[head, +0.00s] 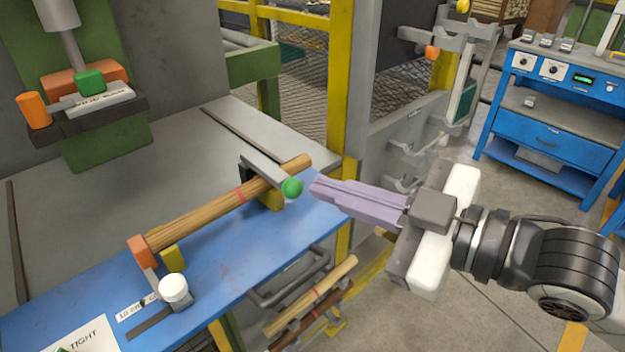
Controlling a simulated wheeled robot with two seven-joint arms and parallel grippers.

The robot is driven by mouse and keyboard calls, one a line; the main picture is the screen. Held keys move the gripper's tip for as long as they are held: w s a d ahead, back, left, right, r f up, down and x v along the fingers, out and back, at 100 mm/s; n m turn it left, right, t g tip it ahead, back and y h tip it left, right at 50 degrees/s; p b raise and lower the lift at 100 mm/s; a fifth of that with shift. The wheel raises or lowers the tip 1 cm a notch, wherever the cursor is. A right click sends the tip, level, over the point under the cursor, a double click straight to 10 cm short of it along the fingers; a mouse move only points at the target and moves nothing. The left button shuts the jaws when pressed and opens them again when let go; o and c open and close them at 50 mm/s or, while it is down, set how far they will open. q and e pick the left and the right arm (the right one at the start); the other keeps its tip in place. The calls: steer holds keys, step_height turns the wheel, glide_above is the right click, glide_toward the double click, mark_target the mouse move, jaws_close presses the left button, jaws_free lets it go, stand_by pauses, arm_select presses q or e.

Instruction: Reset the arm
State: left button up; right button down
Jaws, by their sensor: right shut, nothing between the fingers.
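My right gripper (318,190) comes in from the right side of the head view. Its purple fingers are shut together with nothing between them, and they point left. The fingertips appear just right of the green ball knob (291,187); whether they touch it I cannot tell. A wooden turned rod (205,214) with a red band lies across yellow supports on the blue bench edge (225,268). A grey bar (263,170) with the green knob crosses the rod near its far end. An orange block (141,251) sits at its near end. My left gripper is not in view.
A white-capped knob (174,289) stands at the bench front. More rods (310,296) lie in a rack below the bench edge. A yellow post (350,90) and grey panel stand behind my gripper. A blue cart (545,130) is at the right back. Open floor lies between.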

steer(key=shift+s+d, duration=0.1)
steer(key=shift+d, duration=0.05)
steer(key=w+d+f+m+h, duration=0.1)
steer(key=f+m, duration=0.1)
steer(key=f, duration=0.2)
steer(key=w+d+f+m+t+h, duration=0.1)
steer(key=w+f+m, duration=0.1)
steer(key=f, duration=0.3)
steer(key=w+d+f+m+t+h, duration=0.1)
steer(key=f+m, duration=0.1)
steer(key=f, duration=0.2)
steer(key=shift+w+d+f+m, duration=0.25)
steer(key=shift+f+m, duration=0.05)
steer(key=shift+f, duration=0.05)
steer(key=s+d+f+m+g+h, duration=0.1)
steer(key=s+f, duration=0.4)
steer(key=f, duration=0.5)
steer(key=s+d+f+m+g+h, duration=0.1)
steer(key=s+d+f+m+h, duration=0.2)
steer(key=f, duration=0.7)
steer(key=s+d+f+m+g+h, duration=0.1)
steer(key=s+d+f+m+h, duration=0.1)
steer(key=s+d+f, duration=0.3)
steer(key=s+f+h, duration=0.1)
steer(key=s+f, duration=0.3)
steer(key=f, duration=0.2)
steer(key=shift+d+m, duration=0.35)
steer(key=shift+m, duration=0.05)
